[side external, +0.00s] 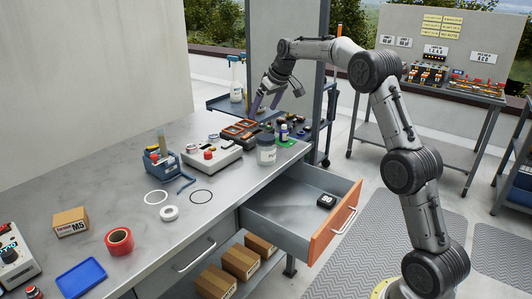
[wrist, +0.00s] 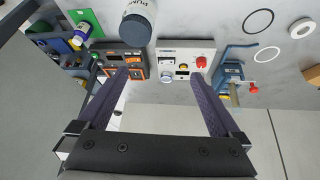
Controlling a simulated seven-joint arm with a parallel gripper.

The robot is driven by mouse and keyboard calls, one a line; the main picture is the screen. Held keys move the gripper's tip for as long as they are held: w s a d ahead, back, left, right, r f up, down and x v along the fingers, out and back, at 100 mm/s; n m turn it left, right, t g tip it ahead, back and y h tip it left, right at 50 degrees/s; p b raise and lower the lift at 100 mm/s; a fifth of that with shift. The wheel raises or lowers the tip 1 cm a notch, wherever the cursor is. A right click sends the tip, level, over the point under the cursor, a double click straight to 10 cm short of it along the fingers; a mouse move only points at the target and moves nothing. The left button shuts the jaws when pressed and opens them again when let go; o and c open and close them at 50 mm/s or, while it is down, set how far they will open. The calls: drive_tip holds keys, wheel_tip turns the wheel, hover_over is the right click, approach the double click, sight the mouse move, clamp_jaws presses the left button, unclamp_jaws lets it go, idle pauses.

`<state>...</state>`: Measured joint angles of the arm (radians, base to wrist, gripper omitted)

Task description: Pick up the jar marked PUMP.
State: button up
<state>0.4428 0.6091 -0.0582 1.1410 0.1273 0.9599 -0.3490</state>
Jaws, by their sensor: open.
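The jar marked PUMP (wrist: 138,20) is at the top edge of the wrist view, partly cut off, with part of its lettering readable. A white jar with a grey lid (side external: 266,152), apparently the same one, stands upright on the worktop near its front edge, above the open drawer. My gripper (side external: 267,104) is over the back of the worktop, behind and above the jar. In the wrist view my gripper (wrist: 157,80) is open, with nothing between its fingers. The jar lies outside them.
A grey control box with buttons (side external: 212,153) and a dark unit with orange frames (side external: 238,130) stand beside the jar. A small purple bottle (side external: 284,132) is on a green mat to its right. The drawer (side external: 290,208) is open below. A blue holder (side external: 160,163) stands left.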

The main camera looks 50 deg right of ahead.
drive_tip(key=m+g, duration=0.1)
hover_over(271, 140)
drive_tip(key=s, duration=0.2)
wheel_tip(271, 140, down, 9)
drive_tip(key=x, duration=0.6)
drive_tip(key=shift+a+f, duration=0.3)
drive_tip(key=shift+f, duration=0.1)
drive_tip(key=shift+x, duration=3.05)
drive_tip(key=shift+s, duration=0.15)
drive_tip(key=c, duration=1.1)
